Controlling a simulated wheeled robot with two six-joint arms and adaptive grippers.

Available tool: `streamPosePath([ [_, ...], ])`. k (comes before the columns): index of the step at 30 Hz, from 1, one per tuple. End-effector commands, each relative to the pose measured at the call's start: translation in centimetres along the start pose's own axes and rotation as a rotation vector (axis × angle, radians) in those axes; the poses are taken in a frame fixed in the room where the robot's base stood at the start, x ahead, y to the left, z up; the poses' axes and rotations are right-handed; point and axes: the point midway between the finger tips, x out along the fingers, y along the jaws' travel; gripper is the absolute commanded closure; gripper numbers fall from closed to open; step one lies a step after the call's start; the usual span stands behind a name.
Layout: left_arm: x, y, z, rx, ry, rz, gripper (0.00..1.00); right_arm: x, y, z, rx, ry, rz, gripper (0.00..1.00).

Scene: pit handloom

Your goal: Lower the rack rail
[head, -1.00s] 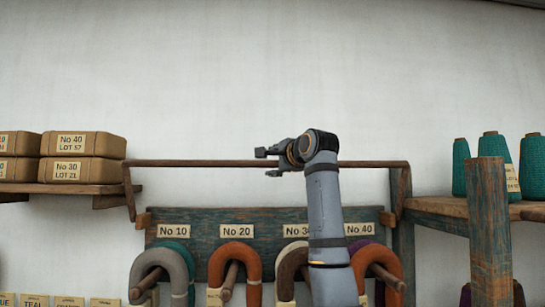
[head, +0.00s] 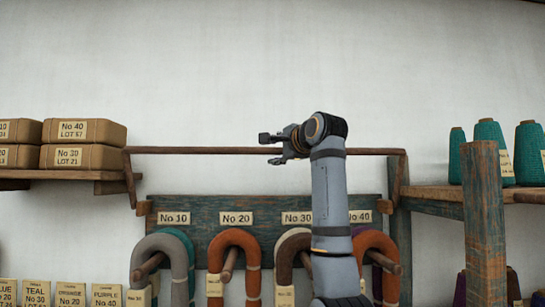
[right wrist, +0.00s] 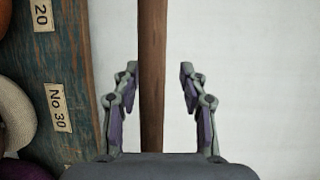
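The rack rail (head: 210,150) is a thin brown wooden bar. It runs level across the white wall, with a short arm angling down at each end, above the hank rack (head: 265,207). My right gripper (head: 270,149) is at the rail, a little right of its middle. In the right wrist view the rail (right wrist: 152,70) passes between the two spread fingers of the right gripper (right wrist: 160,85). White wall shows between the rail and the right finger; the left finger is closer to it. My left gripper is not in view.
Grey, orange and brown yarn hanks (head: 233,265) hang on pegs below the rail. Wrapped boxes (head: 84,143) stand on the left shelf. Teal cones (head: 488,150) stand on the right shelf, behind a wooden post (head: 483,220). The wall above is clear.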

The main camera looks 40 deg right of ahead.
Motion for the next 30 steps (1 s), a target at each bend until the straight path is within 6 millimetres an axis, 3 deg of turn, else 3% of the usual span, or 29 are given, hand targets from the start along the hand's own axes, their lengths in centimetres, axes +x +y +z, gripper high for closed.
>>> streamPosePath([
  [30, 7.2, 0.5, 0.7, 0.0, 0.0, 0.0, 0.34, -7.7, 3.6, -0.3, 0.0, 0.001, 0.001, 0.57],
])
